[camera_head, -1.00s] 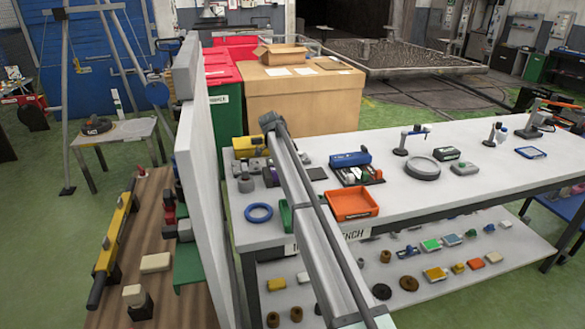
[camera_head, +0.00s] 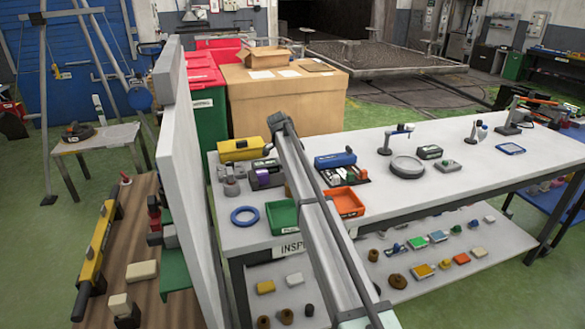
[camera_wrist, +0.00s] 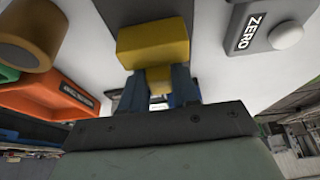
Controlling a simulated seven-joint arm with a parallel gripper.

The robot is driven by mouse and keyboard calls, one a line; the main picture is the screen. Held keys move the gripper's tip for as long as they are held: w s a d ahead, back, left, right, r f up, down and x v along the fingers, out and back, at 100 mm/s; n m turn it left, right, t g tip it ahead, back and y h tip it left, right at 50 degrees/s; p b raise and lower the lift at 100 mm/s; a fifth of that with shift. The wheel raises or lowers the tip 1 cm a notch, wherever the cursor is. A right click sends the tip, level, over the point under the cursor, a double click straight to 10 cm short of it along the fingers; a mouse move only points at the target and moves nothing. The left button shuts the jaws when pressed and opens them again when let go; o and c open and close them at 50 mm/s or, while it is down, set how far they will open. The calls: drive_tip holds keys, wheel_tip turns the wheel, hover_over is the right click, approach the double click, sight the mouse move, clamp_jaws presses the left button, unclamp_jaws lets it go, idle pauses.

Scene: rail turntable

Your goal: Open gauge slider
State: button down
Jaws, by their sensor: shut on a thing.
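In the wrist view my gripper (camera_wrist: 165,92) has its two blue fingers close together on a yellow block (camera_wrist: 153,40), which I take to be the slider's grip. A grey block marked ZERO (camera_wrist: 258,27) with a white round knob (camera_wrist: 286,35) lies to the upper right, apart from the fingers. In the head view my arm crosses the inspection bench (camera_head: 450,185), and my gripper is hidden there.
An orange tray (camera_head: 346,203), a green tray (camera_head: 282,217) and a blue ring (camera_head: 244,216) lie on the bench near my arm. A white upright panel (camera_head: 185,190) stands left of the bench. An orange bin (camera_wrist: 60,95) and a brown cylinder (camera_wrist: 32,30) are left in the wrist view.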

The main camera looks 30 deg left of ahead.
drive_tip(key=shift+w+d, duration=0.2)
drive_tip(key=c, duration=0.9)
unclamp_jaws()
drive_tip(key=v, duration=1.4)
